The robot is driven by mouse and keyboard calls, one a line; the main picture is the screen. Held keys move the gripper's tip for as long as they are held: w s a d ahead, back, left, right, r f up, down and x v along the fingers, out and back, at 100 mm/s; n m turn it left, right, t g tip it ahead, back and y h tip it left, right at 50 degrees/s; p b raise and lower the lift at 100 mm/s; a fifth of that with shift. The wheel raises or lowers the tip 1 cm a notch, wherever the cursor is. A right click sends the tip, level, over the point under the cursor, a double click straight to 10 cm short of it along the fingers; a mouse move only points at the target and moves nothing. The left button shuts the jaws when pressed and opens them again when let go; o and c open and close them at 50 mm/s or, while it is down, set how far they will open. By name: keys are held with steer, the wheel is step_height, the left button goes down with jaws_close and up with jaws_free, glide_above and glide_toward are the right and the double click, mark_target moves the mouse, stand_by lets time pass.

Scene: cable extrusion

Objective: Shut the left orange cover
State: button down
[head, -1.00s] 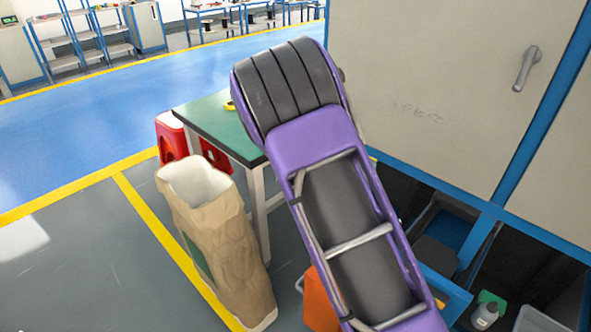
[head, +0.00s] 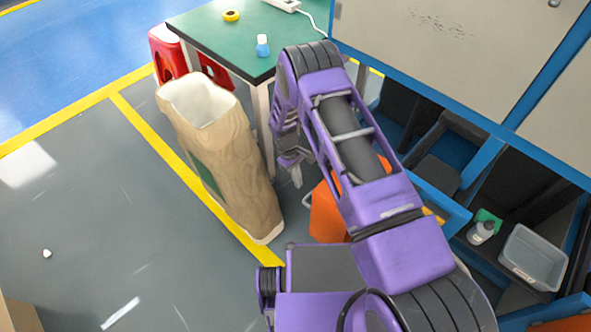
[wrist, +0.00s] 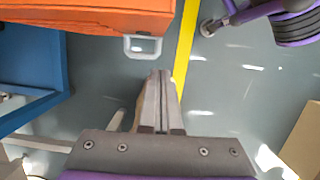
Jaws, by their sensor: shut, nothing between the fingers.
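An orange cover (head: 328,214) stands below and partly behind my arm in the head view, with a light handle (head: 307,199) on its left side. In the wrist view the orange cover (wrist: 95,18) fills the upper left, and its pale loop handle (wrist: 143,46) sticks out from its lower edge. My gripper (wrist: 159,74) is shut and empty, its tips just below the handle in the picture and seemingly apart from it. In the head view my gripper (head: 296,180) points down beside the cover's upper left; my arm hides much of the cover.
A green-topped table (head: 225,38) with a small bottle (head: 263,46) is behind, near red stools (head: 168,52). Blue-framed shelving (head: 455,215) with a grey tray (head: 533,258) is on the right. Open floor lies at left.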

steer(key=shift+s+d+f+p, duration=0.35)
steer(key=shift+s+d+f, duration=0.6)
steer(key=shift+d, duration=0.2)
steer(key=shift+s+d, duration=0.5)
steer(key=shift+s+d, duration=0.1)
steer(key=shift+s, duration=0.1)
